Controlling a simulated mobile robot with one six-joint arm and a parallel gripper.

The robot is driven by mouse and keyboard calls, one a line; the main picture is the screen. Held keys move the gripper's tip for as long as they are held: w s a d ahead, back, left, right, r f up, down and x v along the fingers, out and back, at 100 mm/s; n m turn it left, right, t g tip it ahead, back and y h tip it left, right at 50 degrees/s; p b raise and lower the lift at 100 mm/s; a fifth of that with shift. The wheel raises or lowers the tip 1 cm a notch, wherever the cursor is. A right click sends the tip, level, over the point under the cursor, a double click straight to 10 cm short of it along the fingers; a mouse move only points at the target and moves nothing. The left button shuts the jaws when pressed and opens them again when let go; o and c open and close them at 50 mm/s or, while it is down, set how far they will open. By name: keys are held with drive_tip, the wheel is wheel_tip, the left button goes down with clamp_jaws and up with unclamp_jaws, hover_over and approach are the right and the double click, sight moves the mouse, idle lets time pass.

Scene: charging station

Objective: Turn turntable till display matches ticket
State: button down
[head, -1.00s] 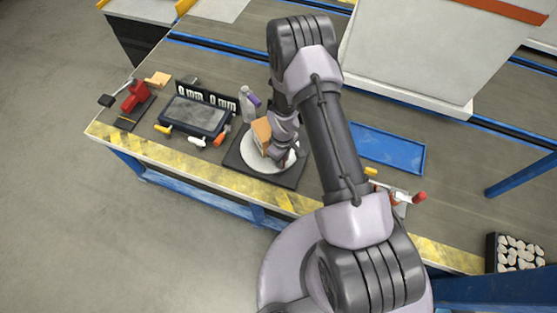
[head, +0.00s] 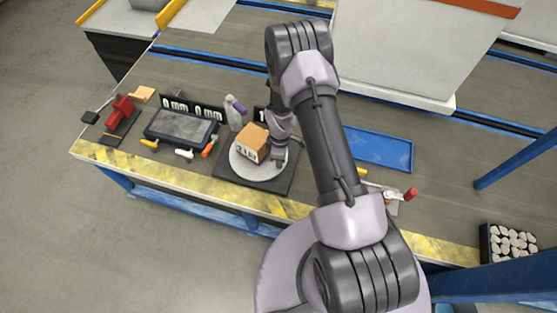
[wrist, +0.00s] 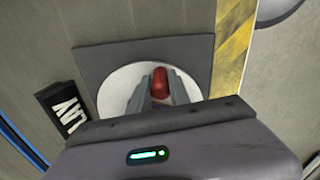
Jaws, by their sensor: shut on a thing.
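The turntable is a white disc (head: 258,174) on a dark square plate, also in the wrist view (wrist: 117,90). A cardboard box (head: 251,143) with dark printing on its near face stands on the disc. My gripper (head: 279,158) is at the disc's right side. In the wrist view my gripper (wrist: 160,97) has its fingers closed on a red knob (wrist: 160,80) on the disc. A black display (head: 261,114) behind the turntable shows a "1"; my arm hides the rest. A black display (wrist: 64,110) with white characters lies left of the plate in the wrist view. I cannot make out a ticket.
A blue tray (head: 378,149) lies right of my arm. Yellow-black tape marks the bench's front edge.

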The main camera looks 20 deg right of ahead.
drive_tip(key=shift+w+d+n, duration=0.15)
drive_tip(key=shift+w+n, duration=0.05)
drive_tip(key=shift+n, duration=0.1)
idle(0.4)
drive_tip(key=c, duration=1.2)
unclamp_jaws()
drive_tip(key=shift+r, duration=0.1)
wheel_tip(320, 180, up, 17)
drive_tip(key=p, duration=0.6)
drive_tip(key=shift+r, duration=0.1)
